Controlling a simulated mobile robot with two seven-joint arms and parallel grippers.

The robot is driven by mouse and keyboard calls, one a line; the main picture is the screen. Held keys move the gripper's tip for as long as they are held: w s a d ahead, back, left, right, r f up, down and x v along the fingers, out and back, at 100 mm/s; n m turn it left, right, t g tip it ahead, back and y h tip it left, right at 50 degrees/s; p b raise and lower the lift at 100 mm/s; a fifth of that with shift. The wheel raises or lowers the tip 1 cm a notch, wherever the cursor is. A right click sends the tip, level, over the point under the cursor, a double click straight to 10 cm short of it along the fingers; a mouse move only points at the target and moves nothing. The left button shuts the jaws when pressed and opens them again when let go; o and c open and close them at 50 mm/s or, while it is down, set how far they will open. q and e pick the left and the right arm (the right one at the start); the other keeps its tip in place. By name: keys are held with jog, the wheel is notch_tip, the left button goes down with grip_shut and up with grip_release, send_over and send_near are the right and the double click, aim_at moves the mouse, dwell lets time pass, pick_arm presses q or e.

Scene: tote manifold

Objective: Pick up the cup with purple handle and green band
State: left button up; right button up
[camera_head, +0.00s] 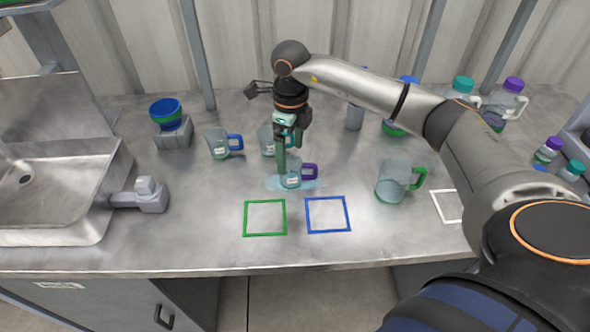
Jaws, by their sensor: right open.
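The cup with a purple handle (292,180) stands on the counter, on a pale bluish patch, behind the green and blue square outlines. Its handle points right. A green band is not clear at this size. My right gripper (287,162) points down from above, with its greenish fingers at the cup's upper part and left side. It is open and hides part of the cup. I cannot tell whether a finger touches the cup or reaches inside it. My left gripper is out of view.
A cup with a blue handle (217,144) stands to the left, and another cup (266,140) is close behind my gripper. A larger green-handled jug (391,184) stands to the right. Bottles (502,105) stand at the back right. The sink (50,190) is left. The front counter is clear.

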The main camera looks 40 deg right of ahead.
aim_at(288, 168)
jog(key=f, duration=0.4)
jog(key=f+p, duration=0.1)
jog(key=f, duration=0.1)
jog(key=shift+w+a+f, duration=0.25)
jog(key=c, duration=1.4)
jog(key=shift+r, duration=0.15)
